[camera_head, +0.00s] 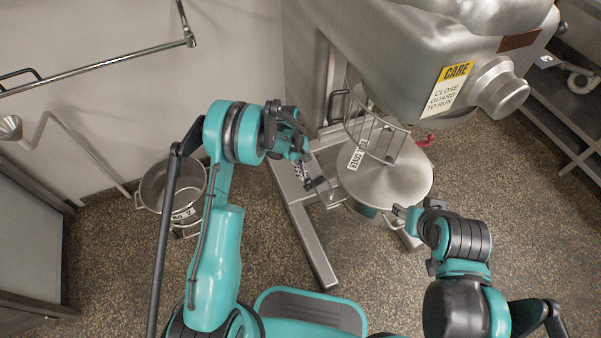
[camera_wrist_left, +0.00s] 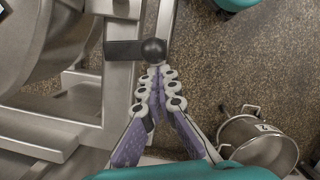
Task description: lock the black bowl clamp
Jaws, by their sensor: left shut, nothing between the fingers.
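The black bowl clamp shows in the left wrist view as a flat dark bar ending in a round black knob (camera_wrist_left: 153,50), beside the mixer's metal frame. In the head view the clamp (camera_head: 318,184) is a small dark piece at the left side of the covered mixer bowl (camera_head: 395,180). My left gripper (camera_head: 304,176) is shut and empty. In the left wrist view its fingertips (camera_wrist_left: 160,76) are just below the knob; whether they touch it I cannot tell. My right gripper (camera_head: 402,211) is near the bowl's front right edge; its fingers are too small to read.
The mixer head (camera_head: 440,55) with its guard sign overhangs the bowl. A wire guard (camera_head: 375,130) stands above the bowl cover. A metal pot (camera_head: 150,190) stands on the floor at left. A red handle (camera_head: 428,141) shows behind the bowl. Floor at right is clear.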

